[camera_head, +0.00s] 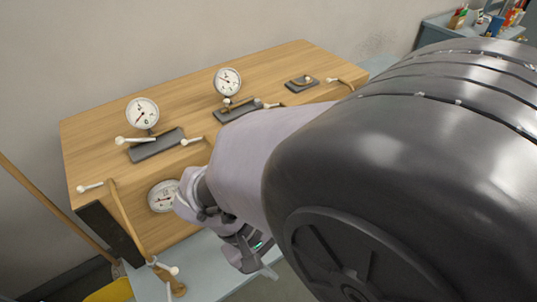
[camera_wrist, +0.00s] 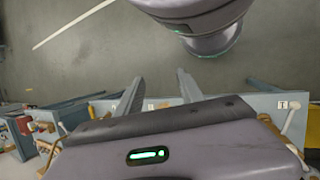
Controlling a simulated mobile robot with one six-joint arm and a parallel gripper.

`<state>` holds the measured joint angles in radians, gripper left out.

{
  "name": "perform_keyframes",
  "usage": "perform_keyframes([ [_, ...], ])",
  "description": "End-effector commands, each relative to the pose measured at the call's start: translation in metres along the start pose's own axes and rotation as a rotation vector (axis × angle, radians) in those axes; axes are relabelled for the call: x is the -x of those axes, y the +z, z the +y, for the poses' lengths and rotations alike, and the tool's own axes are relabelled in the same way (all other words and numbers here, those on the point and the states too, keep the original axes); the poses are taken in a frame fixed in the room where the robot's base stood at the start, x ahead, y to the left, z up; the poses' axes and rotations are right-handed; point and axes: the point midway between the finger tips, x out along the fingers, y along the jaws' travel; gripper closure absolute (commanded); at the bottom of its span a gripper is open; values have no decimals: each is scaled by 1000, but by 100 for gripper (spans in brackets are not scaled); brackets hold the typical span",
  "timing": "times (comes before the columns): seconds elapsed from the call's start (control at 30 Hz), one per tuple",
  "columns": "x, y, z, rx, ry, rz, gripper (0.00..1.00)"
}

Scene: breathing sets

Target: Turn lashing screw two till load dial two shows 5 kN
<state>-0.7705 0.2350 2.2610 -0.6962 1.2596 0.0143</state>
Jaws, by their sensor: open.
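A wooden block (camera_head: 185,82) carries round white dials with dark needles: one at its left (camera_head: 142,113), one farther back (camera_head: 227,81), and one on its front face (camera_head: 163,196), partly covered by my arm. No number label is readable, so I cannot tell which is load dial two, nor its reading. White-handled screws sit on dark plates beside the upper dials, at the left (camera_head: 135,140) and farther back (camera_head: 268,105); I cannot tell which is lashing screw two. My gripper (camera_head: 262,262) hangs in front of the block, open and empty; its spread fingers show in the wrist view (camera_wrist: 160,84).
My arm fills the right of the head view and hides part of the block. A small dark plate with a pale knob (camera_head: 302,83) sits at the block's back right. A blue-grey bench top (camera_head: 205,272) lies below. A shelf with small goods (camera_head: 470,25) stands far right.

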Motion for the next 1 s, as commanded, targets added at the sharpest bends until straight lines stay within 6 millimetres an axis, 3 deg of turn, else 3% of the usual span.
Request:
perform_keyframes([
  [0.03, 12, 13, 20, -165, -129, 73, 55],
  [0.2, 51, 55, 70, -705, -471, 388, 55],
  [0.4, 77, 82, 101, -1039, -595, 652, 55],
  [1.0, 82, 85, 104, -1075, -607, 686, 55],
])
